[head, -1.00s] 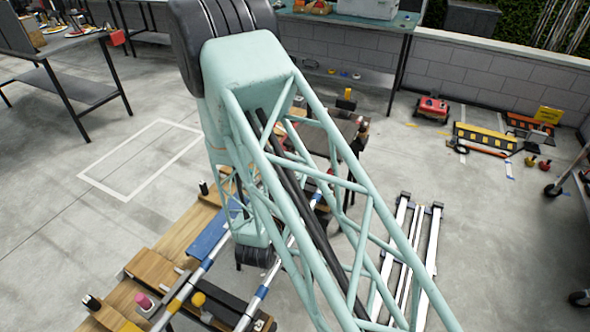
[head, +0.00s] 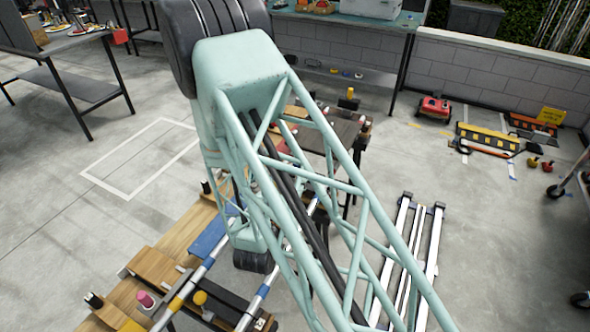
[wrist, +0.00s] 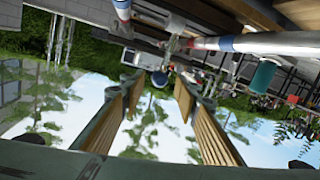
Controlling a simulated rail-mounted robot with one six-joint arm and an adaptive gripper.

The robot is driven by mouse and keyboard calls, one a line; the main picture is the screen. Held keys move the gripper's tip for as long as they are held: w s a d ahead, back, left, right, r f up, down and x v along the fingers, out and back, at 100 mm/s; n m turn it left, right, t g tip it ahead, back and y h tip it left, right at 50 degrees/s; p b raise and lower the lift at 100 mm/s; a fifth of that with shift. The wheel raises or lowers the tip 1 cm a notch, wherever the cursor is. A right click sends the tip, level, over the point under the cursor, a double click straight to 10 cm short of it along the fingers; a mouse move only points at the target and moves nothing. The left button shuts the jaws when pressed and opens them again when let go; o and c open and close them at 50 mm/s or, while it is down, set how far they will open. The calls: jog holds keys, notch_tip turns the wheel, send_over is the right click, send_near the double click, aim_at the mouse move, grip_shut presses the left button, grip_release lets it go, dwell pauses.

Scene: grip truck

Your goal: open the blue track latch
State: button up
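Two silvery track rails (head: 226,241) run across the wooden bench at the lower left in the head view. They carry blue bands (head: 262,290), and a flat blue piece (head: 208,238) lies beside them. I cannot tell which blue part is the latch. The wrist view, upside down, shows a rail with a blue band (wrist: 228,43) at the top right and another blue-banded rail end (wrist: 122,6). My gripper (wrist: 160,82) is open, its two slatted fingers apart. A small round bluish thing shows between the fingertips, seemingly beyond them. My arm hides the gripper in the head view.
A pink-topped cylinder (head: 145,299) and a yellow knob (head: 200,298) stand by the rails. White rails (head: 433,250) lie on the floor to the right. A dark-topped table (head: 338,135) stands behind my arm. Open floor lies at left.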

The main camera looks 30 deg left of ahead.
jog(key=v, duration=1)
jog(key=shift+s, duration=0.15)
dwell(0.6)
